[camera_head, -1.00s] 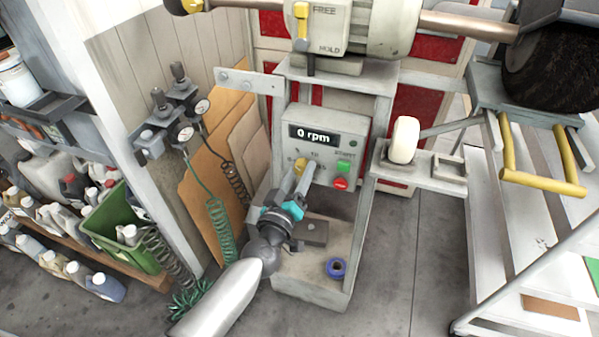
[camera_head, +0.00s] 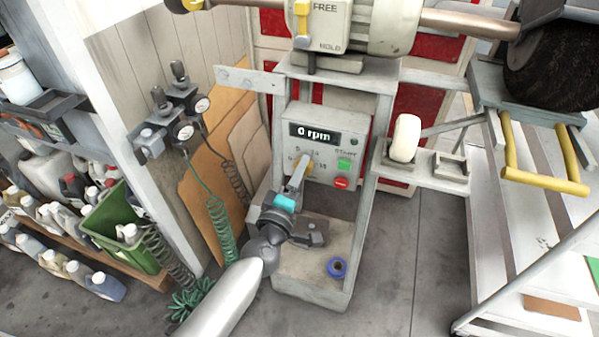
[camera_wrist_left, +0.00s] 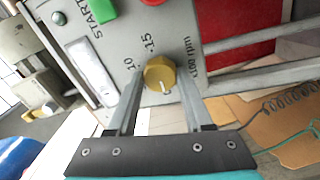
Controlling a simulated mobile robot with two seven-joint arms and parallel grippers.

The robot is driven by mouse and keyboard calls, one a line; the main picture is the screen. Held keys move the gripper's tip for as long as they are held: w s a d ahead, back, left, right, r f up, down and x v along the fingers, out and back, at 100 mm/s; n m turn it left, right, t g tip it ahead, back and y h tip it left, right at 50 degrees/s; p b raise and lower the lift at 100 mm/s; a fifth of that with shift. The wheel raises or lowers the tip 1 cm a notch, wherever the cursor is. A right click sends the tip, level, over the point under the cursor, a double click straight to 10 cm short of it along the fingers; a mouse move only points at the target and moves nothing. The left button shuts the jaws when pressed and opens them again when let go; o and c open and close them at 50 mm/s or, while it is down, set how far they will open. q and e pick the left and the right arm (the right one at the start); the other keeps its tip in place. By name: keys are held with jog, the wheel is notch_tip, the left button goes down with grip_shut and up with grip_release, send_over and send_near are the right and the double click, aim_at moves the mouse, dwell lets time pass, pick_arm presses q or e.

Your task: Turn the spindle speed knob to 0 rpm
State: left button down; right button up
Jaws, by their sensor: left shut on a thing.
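The yellow spindle speed knob (camera_head: 308,161) is on the grey control panel (camera_head: 357,125), under a display (camera_head: 315,134) that reads 0 rpm. My left gripper (camera_head: 301,172) reaches up to the knob from below and partly hides it and its dial marks. In the left wrist view the knob (camera_wrist_left: 160,74) sits between the two fingertips of the left gripper (camera_wrist_left: 160,82), which is shut on it. A pale pointer line on the knob points toward the bottom of that view, and the marks 10 and 15 show beside it. My right gripper is not in view.
A green START button (camera_head: 344,164) and a red button (camera_head: 341,183) sit just right of the knob. A blue roll (camera_head: 337,267) lies on the machine's base. Coiled green hoses (camera_head: 220,228) hang at the left. A white roller (camera_head: 405,138) stands on the right bracket.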

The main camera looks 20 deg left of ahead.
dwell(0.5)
pick_arm(q)
jog(key=shift+c, duration=1.5)
grip_release()
jog(key=s, duration=1.5)
jog(key=shift+s+a+p, duration=0.15)
jog(key=shift+a+p, duration=0.05)
jog(key=shift+p, duration=0.25)
